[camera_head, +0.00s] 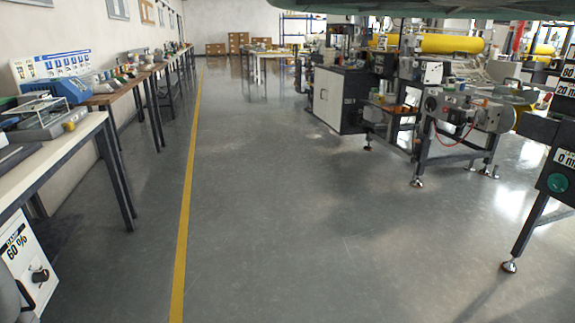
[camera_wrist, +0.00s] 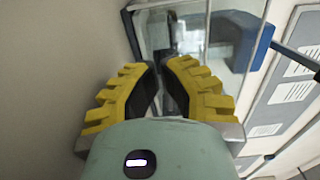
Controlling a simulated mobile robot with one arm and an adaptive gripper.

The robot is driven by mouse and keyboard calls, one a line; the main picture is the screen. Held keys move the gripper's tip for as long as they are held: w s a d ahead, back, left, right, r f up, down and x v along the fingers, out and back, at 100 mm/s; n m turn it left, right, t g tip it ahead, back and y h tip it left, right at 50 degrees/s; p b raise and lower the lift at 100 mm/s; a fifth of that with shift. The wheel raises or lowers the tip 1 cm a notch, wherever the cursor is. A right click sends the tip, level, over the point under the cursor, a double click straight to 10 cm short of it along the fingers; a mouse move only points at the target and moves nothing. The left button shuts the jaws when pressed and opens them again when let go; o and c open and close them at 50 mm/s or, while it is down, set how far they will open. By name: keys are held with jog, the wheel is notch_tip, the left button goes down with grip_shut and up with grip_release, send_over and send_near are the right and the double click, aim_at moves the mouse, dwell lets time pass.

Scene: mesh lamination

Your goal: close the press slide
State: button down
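My gripper (camera_wrist: 161,68) shows in the wrist view with yellow ribbed fingers and black inner pads. Its fingertips are close together, with a narrow gap. A dark upright bar (camera_wrist: 172,92) shows in and beyond that gap; whether the fingers touch it is unclear. Beyond the tips is a clear-sided frame (camera_wrist: 208,40) with metal edges and a blue block (camera_wrist: 244,38) on its right. I cannot tell whether the bar or frame belongs to the press slide. The head view shows no gripper and no clearly identifiable press slide.
The left bench (camera_head: 60,140) carries a grey device with a clear frame (camera_head: 45,112). A yellow floor line (camera_head: 185,215) runs along the open grey floor. Machines (camera_head: 470,115) stand at the right. In the wrist view, panels with white labels (camera_wrist: 290,92) lie at right.

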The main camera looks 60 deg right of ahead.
jog(key=shift+p+v, duration=0.4)
jog(key=shift+v, duration=2.15)
